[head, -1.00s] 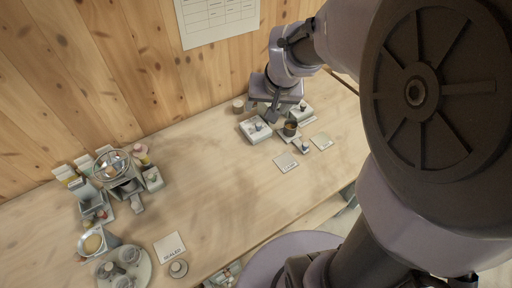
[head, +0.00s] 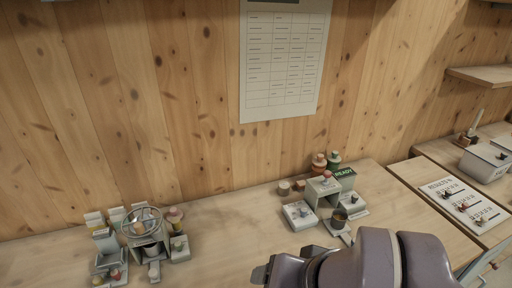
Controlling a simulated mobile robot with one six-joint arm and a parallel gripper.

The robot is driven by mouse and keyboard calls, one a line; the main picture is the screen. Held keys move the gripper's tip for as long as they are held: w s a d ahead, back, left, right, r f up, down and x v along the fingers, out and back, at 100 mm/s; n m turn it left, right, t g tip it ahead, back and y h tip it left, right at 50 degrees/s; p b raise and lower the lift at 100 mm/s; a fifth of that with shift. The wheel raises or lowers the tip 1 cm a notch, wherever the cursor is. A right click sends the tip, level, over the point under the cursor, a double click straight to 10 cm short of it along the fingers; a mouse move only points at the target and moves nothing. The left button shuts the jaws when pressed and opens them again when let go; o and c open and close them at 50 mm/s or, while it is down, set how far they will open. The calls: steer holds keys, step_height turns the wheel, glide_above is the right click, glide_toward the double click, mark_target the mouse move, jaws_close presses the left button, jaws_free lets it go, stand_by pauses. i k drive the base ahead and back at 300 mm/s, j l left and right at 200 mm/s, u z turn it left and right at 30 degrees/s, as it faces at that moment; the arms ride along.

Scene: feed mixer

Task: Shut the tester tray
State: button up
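The tester appears to be the small grey unit (head: 325,189) at the back of the bench, right of centre, with a red knob on top. A green READY sign (head: 346,172) stands at its right. In front of it a dark cup (head: 339,219) sits on a light tray-like piece (head: 331,231) that sticks out towards me. My arm partly hides its near end, so I cannot tell how far out it is. Only purple-grey links of my arm show along the bottom edge; my gripper's fingers are not visible.
A white box with a knob (head: 299,214) stands left of the tester. Bottles (head: 333,160) stand behind it. A mixer with a round rim (head: 142,222) and cartons stand at the left. Bare bench (head: 235,220) lies between.

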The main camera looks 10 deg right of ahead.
mark_target(350, 242)
steer(key=z, duration=0.85)
steer(key=l, duration=0.25)
steer(key=k+z, duration=0.05)
